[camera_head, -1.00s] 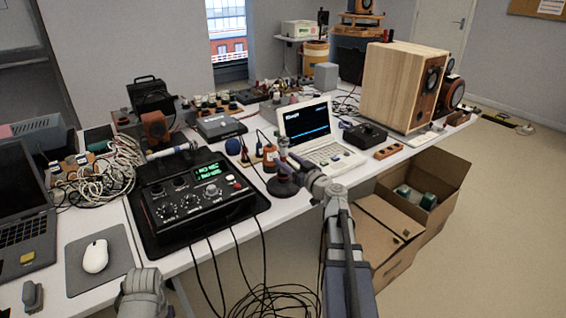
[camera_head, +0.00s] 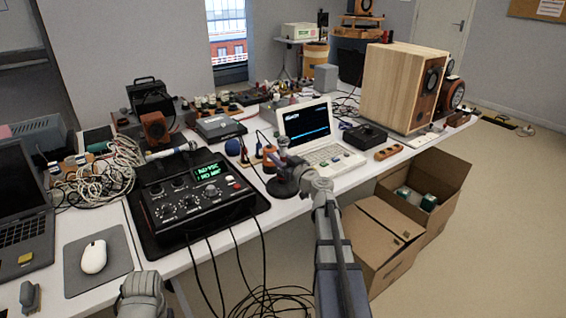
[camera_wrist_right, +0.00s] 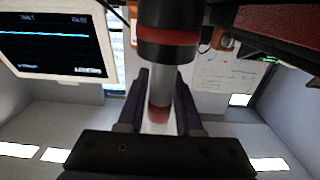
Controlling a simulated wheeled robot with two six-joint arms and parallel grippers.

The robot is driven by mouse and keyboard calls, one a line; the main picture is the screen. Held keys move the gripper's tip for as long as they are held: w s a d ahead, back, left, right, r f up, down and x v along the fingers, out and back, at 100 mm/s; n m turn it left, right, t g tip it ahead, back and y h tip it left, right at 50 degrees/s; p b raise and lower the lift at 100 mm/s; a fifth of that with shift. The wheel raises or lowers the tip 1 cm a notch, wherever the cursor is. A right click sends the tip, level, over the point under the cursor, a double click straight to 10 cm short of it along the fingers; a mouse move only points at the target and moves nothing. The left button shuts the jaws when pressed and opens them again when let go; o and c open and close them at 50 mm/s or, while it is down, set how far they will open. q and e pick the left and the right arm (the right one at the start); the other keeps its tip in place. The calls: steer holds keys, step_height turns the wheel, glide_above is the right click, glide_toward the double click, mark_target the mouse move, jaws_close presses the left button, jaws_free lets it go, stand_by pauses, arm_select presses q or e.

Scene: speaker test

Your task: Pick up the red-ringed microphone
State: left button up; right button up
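The red-ringed microphone (camera_wrist_right: 168,38) shows in the right wrist view as an upright dark cylinder with a red band and a grey shaft. My right gripper (camera_wrist_right: 163,85) has one dark finger on each side of that shaft. The fingers lie very close to it, but I cannot tell whether they press on it. In the head view my right gripper (camera_head: 286,162) is at the microphone (camera_head: 283,143), above a round dark base (camera_head: 283,187) at the table's front edge. The gripper hides much of the shaft. My left arm's end shows at the bottom left, with its fingers unclear.
A black mixer (camera_head: 195,205) stands left of the microphone. A white laptop (camera_head: 318,140) is close behind it. A blue-headed item (camera_head: 232,147) stands to its left. Cables hang over the front edge. Open cardboard boxes (camera_head: 385,255) stand on the floor at right.

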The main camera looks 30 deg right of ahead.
mark_target(282, 142)
jaws_close()
stand_by(0.5)
step_height(282, 142, up, 10)
steer(key=p, duration=1)
